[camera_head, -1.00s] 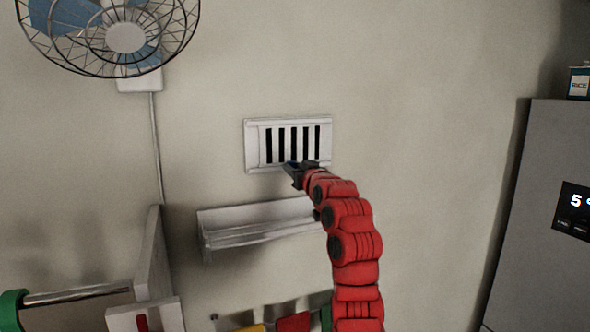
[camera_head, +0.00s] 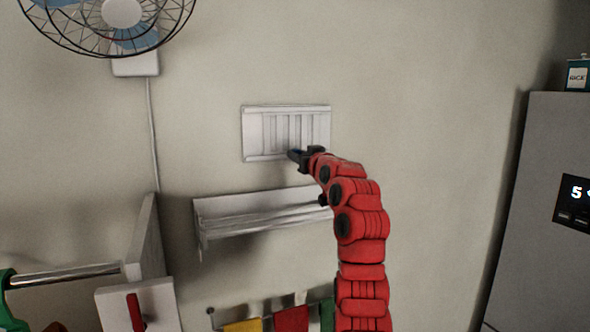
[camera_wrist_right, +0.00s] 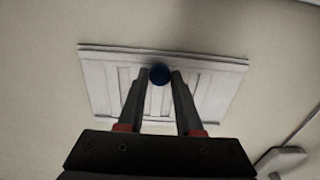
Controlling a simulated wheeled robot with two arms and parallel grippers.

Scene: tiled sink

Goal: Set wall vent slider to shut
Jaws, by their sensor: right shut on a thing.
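The white wall vent (camera_head: 256,132) is on the wall in the middle of the head view. Its slots are covered by white slats and no dark openings show. It also shows in the right wrist view (camera_wrist_right: 215,92). A round dark blue knob (camera_wrist_right: 159,74) sits on the vent between my right fingertips. My right gripper (camera_head: 296,155) reaches the vent's lower edge from below right. In the wrist view my right gripper (camera_wrist_right: 158,80) is shut on the knob. My left gripper is not in view.
A white wall shelf (camera_head: 260,213) is just below the vent. A fan (camera_head: 122,12) is at upper left. A grey fridge (camera_head: 545,200) stands at right. Coloured cloths (camera_head: 290,318) hang below the shelf. The wall right of the vent is bare.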

